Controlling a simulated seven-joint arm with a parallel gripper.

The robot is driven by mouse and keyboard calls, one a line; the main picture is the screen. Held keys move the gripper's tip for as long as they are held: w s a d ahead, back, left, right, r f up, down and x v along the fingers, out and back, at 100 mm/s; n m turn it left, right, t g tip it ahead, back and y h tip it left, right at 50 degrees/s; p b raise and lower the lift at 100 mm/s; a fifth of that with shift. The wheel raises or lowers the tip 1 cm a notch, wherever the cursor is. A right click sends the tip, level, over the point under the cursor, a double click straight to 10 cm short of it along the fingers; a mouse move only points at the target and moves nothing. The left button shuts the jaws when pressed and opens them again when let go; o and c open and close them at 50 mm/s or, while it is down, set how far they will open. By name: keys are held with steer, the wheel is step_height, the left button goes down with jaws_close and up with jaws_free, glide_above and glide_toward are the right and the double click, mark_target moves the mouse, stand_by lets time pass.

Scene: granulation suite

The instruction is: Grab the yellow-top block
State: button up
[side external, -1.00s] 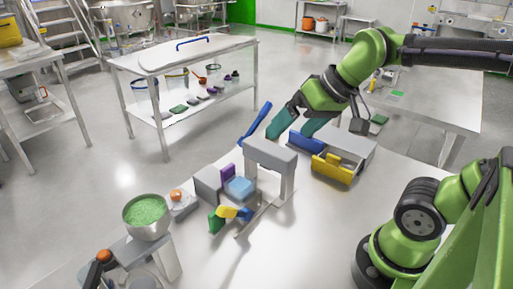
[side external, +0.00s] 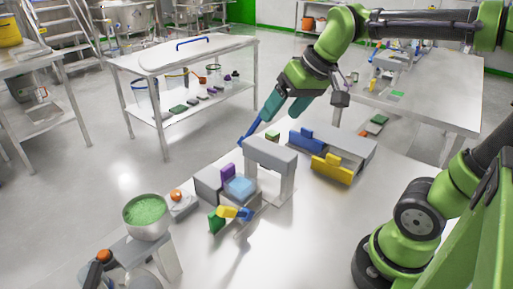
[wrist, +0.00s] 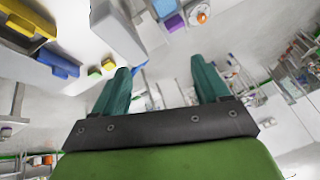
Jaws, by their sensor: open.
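A small green block with a yellowish top (side external: 272,135) stands on the bench just behind the grey arch in the side view. In the wrist view, a small yellow face (wrist: 108,65) beside a green one (wrist: 95,73) shows left of my left-hand finger; I cannot tell if they are one block. My gripper (side external: 283,110) has teal fingers and is above and behind the arch in the side view. Its fingers are apart and empty, also in the wrist view (wrist: 160,68). The block is outside the gap between them.
The grey arch (side external: 270,151) stands near the block. A blue stick (side external: 253,128) rises beside my fingers. Grey drawers with a yellow front (side external: 332,168) are to the right. A light-blue block (side external: 240,187) lies in front.

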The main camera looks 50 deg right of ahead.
steer(key=w+d+f+g, duration=0.1)
steer(key=w+d, duration=0.3)
steer(key=w, duration=0.1)
steer(key=w+d+f+n+g, duration=0.1)
steer(key=w+d, duration=0.4)
steer(key=w, duration=0.1)
steer(key=w+d+f+g+h, duration=0.1)
steer(key=w+d+f, duration=0.1)
steer(key=w+d, duration=0.3)
steer(key=shift+w+d+n+g, duration=0.15)
steer(key=shift+w+n+g, duration=0.25)
steer(key=shift+w, duration=0.1)
steer(key=w+d+f+g, duration=0.2)
steer(key=w+d+f, duration=0.2)
steer(key=d+f, duration=0.3)
steer(key=shift+n, duration=0.4)
step_height(320, 180, down, 17)
steer(key=shift+d+f, duration=0.1)
steer(key=shift+c, duration=0.4)
